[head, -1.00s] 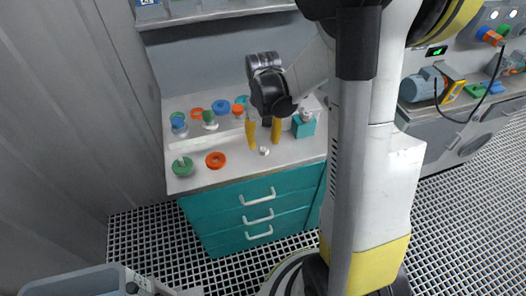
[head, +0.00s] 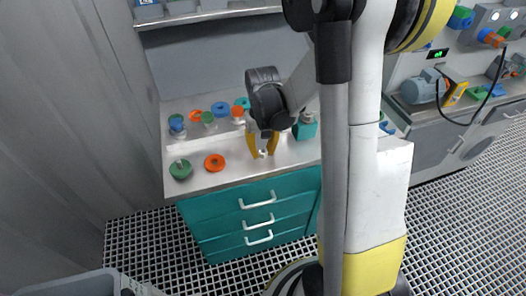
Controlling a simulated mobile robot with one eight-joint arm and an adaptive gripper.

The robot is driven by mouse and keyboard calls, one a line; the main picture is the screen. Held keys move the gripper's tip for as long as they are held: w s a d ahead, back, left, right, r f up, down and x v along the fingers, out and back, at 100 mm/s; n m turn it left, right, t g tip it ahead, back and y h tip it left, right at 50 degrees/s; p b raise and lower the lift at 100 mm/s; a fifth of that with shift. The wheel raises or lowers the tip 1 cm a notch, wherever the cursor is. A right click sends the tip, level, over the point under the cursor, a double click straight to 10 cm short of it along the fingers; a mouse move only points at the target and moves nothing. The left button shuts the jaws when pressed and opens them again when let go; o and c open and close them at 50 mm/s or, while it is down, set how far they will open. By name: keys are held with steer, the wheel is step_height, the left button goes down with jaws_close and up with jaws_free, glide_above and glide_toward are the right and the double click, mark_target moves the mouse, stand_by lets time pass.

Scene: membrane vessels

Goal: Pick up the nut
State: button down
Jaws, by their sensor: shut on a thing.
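The nut (head: 262,154) is a small pale piece at the front part of the white counter top. My gripper (head: 262,155) points down over the counter with its two yellow fingers on either side of the nut, shut on it. The fingertips are at counter height; I cannot tell whether the nut still touches the surface. The fingers hide part of the nut.
An orange ring (head: 214,162) and a green round piece (head: 181,169) lie to the left on the counter (head: 200,183). Several coloured rings and fittings stand behind. A teal block (head: 305,127) stands right of my gripper. Teal drawers (head: 258,220) are below.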

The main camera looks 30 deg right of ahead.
step_height(320, 180, up, 4)
steer(key=shift+r+p, duration=0.15)
steer(key=shift+p, duration=1.05)
steer(key=s+d+r+p, duration=0.3)
steer(key=d+r, duration=0.3)
steer(key=d, duration=0.4)
steer(key=shift+s+d+r+p, duration=0.3)
steer(key=shift+s+d+r, duration=0.05)
steer(key=shift+s, duration=0.5)
steer(key=shift+a, duration=0.1)
